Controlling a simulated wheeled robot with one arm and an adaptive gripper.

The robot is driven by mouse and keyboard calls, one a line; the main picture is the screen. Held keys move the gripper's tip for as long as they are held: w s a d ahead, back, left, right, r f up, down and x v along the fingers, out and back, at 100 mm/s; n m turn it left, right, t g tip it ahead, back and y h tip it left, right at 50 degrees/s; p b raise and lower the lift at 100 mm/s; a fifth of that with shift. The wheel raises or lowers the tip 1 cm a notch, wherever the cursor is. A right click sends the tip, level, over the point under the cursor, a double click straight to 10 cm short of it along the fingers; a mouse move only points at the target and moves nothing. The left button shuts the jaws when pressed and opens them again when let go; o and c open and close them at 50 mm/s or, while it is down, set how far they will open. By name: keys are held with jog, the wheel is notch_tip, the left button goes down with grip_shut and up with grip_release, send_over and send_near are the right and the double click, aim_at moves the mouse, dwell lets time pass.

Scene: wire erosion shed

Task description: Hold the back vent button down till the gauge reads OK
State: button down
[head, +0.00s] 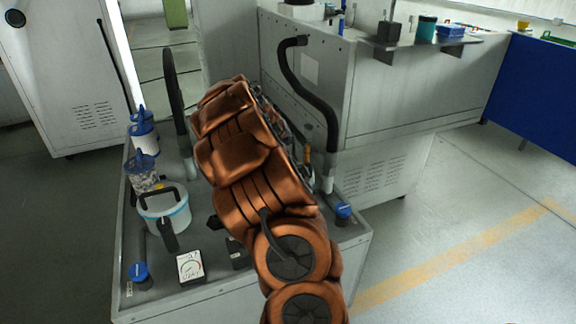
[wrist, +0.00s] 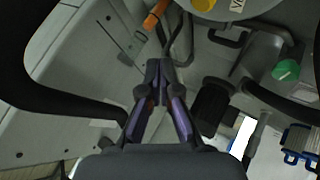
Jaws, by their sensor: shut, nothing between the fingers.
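The gauge (head: 190,266), a small white dial with a needle, sits near the front edge of the grey deck in the head view. Its reading is too small to tell. My gripper (wrist: 160,72) is shut and empty in the wrist view, its fingertips together. In the head view my copper arm hides it. I cannot make out which part is the back vent button. A green round cap (wrist: 286,70) shows to the right of my fingertips in the wrist view, apart from them. A dark block (wrist: 212,106) is nearer, also to their right.
On the deck (head: 215,300) stand a white bucket (head: 180,217), a clear jar (head: 143,177) and blue-capped fittings (head: 139,271) (head: 343,210). A black hose (head: 312,88) arches by the grey cabinet (head: 400,95). An orange handle (wrist: 156,14) is just beyond my fingertips. Floor at right is clear.

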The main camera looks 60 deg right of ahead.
notch_tip(320, 180, down, 6)
jog(key=shift+r+b, duration=0.25)
jog(key=shift+b, duration=0.85)
jog(key=shift+f+b, duration=0.35)
jog(key=shift+f, duration=0.1)
jog(key=shift+f, duration=0.15)
jog(key=shift+f+b, duration=0.3)
jog(key=shift+b, duration=0.35)
jog(key=shift+f+b, duration=0.5)
jog(key=shift+b, duration=0.05)
dwell(0.8)
jog(key=shift+r, duration=0.15)
dwell(2.8)
jog(key=shift+r, duration=0.8)
jog(key=shift+r, duration=0.1)
